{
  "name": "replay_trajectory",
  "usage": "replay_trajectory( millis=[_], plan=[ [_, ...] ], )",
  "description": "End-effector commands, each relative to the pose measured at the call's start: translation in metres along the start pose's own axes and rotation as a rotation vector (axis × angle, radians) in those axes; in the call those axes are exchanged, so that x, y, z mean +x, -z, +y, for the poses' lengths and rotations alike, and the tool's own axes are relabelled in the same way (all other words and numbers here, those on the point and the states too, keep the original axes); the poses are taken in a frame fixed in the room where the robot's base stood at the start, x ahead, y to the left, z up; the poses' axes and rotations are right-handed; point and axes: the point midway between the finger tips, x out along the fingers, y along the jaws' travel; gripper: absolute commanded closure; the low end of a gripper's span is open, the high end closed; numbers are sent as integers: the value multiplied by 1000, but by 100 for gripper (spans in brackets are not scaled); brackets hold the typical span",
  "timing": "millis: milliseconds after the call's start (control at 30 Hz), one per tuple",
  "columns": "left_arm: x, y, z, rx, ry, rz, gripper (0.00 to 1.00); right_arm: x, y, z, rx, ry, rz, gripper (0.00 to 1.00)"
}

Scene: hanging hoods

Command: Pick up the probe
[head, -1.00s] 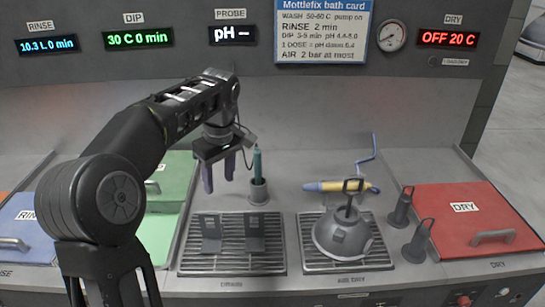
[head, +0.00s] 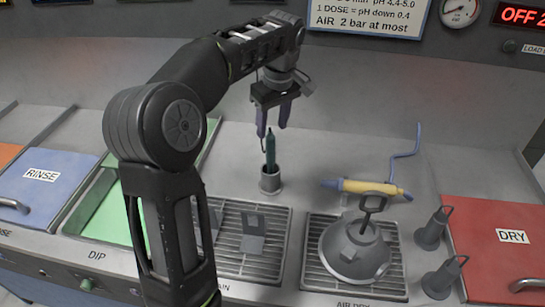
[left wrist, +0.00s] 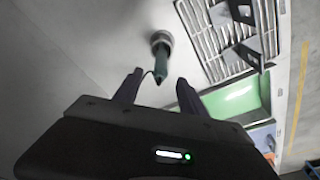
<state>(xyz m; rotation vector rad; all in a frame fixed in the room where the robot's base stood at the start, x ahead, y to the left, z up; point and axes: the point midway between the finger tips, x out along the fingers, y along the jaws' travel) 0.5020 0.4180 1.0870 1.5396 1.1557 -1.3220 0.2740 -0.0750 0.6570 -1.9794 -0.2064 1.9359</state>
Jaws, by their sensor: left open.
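The probe (head: 270,147) is a dark teal stick standing upright in a small grey cup holder (head: 270,181) on the counter. A thin cable rises from near its top. In the left wrist view the probe (left wrist: 161,66) shows beyond the fingers, roughly between their tips. My left gripper (head: 274,132) is open and empty, fingers pointing down, just above and at the probe's top. It also shows in the left wrist view (left wrist: 158,82). I cannot tell whether a finger touches the probe. My right gripper is not in view.
A drain grate (head: 272,262) with dark clips lies in front of the holder. A grey hood (head: 355,250) stands on the air-dry grate to the right. A yellow and blue air tool (head: 365,187) lies behind it. The red DRY lid (head: 500,240) is far right.

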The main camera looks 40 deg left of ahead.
Motion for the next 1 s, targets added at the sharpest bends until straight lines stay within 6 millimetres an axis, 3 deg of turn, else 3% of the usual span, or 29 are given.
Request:
replay_trajectory(
  millis=[300, 667, 1000],
  plan=[
    [25, 0, 0, 0, 1, -1, 52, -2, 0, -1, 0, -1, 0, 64],
    [29, 0, 0, 0, 1, -1, 52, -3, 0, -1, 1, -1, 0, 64],
    [72, 0, -3, 1, 3, -2, 52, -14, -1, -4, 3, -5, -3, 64]
  ],
)
